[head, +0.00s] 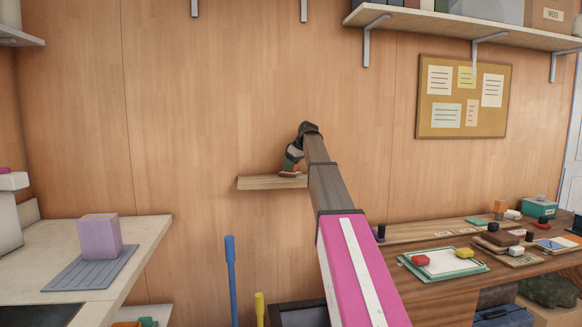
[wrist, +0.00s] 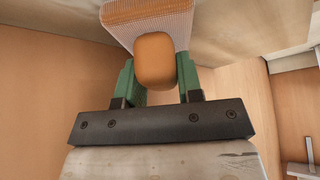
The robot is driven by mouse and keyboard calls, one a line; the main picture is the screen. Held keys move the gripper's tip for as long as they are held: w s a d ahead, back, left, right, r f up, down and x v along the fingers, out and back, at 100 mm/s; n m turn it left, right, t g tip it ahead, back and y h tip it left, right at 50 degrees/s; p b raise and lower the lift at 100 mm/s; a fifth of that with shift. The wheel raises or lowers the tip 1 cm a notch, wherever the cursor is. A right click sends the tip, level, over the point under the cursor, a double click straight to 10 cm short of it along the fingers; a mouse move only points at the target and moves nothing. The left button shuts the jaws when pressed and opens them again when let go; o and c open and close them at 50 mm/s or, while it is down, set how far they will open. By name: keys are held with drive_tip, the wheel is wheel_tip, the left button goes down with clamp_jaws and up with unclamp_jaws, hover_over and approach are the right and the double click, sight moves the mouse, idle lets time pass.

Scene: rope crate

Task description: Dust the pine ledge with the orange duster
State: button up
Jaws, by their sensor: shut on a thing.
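The pine ledge (head: 258,183) is a short wooden shelf on the plank wall, left of centre in the head view. My gripper (head: 291,160) is over the ledge's right part, pointing down. In the wrist view its green fingers are shut on the rounded orange handle of the duster (wrist: 155,62). The duster's pale, fine-ribbed head with an orange-brown band shows beyond the handle. In the head view only a small brownish part of the duster shows below the fingers, at the ledge top. I cannot tell whether it touches the ledge. My arm hides the ledge's right end.
A purple block (head: 100,236) stands on a grey mat on the left counter (head: 150,232). Blue (head: 231,280) and yellow (head: 260,308) handles rise below the ledge. The right workbench (head: 400,262) is cluttered. A corkboard (head: 463,97) hangs right. The wall around the ledge is bare.

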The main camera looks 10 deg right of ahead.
drive_tip(key=shift+w+f, duration=0.1)
idle(0.3)
drive_tip(key=shift+s, duration=1.5)
drive_tip(key=shift+w, duration=0.15)
drive_tip(key=shift+w+d, duration=0.6)
drive_tip(key=shift+w, duration=0.05)
drive_tip(key=shift+a, duration=1.2)
